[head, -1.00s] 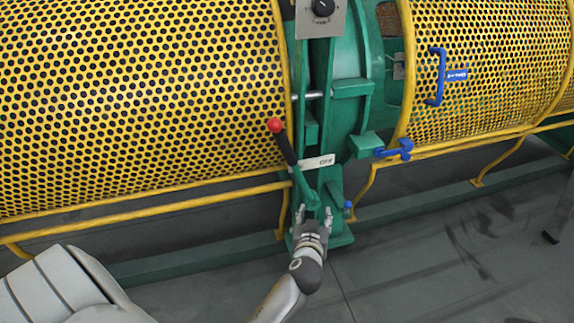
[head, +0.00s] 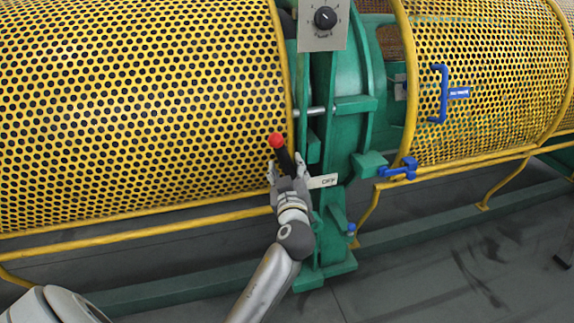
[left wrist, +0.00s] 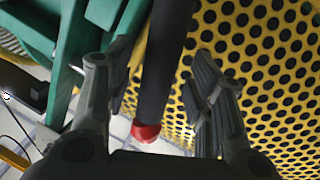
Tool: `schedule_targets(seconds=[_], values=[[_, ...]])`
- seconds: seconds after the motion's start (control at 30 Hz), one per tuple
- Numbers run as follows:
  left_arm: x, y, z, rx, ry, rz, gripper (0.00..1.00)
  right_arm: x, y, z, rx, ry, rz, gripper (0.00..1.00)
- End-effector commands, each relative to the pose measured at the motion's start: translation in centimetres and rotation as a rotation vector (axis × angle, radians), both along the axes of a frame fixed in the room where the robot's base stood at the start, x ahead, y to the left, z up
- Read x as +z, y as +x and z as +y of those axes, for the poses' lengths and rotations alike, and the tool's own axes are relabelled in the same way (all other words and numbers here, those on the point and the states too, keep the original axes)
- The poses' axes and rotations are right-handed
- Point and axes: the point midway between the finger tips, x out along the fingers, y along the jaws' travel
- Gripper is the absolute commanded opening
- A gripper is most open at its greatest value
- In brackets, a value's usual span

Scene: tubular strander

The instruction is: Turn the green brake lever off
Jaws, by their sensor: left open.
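The brake lever (head: 285,160) has a black shaft and a red knob (head: 276,140), and leans up and to the left beside the yellow perforated guard. A white plate reading OFF (head: 323,181) sits just right of it. My left gripper (head: 287,170) is open, with its fingers on either side of the lever's shaft. In the left wrist view the black shaft (left wrist: 162,70) and red knob (left wrist: 145,132) lie between the two open fingers (left wrist: 155,100). The lever's lower part is hidden behind my gripper. My right gripper is not in view.
Yellow perforated guards (head: 130,100) stand left and right of the green machine frame (head: 352,130). A yellow rail (head: 130,236) runs low in front. A blue handle (head: 440,93) and blue latch (head: 400,170) are on the right guard. A control box (head: 322,22) is above.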

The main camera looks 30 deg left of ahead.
Motion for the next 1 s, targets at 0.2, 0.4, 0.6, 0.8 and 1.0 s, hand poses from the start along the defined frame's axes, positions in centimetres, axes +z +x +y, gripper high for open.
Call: schedule_targets(seconds=[0.2, 0.4, 0.6, 0.8, 1.0], values=[[0.0, 1.7, 1.2, -0.001, 0.001, 0.0, 0.49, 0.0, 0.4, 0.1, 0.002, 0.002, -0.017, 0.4], [0.0, 1.8, 1.4, -0.001, 0.0, 0.001, 0.49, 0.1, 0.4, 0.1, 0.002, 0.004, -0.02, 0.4], [-0.1, 1.8, 1.3, -0.001, 0.0, 0.001, 0.38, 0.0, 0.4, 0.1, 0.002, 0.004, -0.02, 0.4], [-0.1, 1.8, 1.3, -0.001, 0.0, 0.001, 0.12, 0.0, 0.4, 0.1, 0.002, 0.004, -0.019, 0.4], [-0.1, 1.8, 1.3, -0.001, 0.0, 0.001, 0.0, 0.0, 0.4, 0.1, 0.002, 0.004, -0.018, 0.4]])
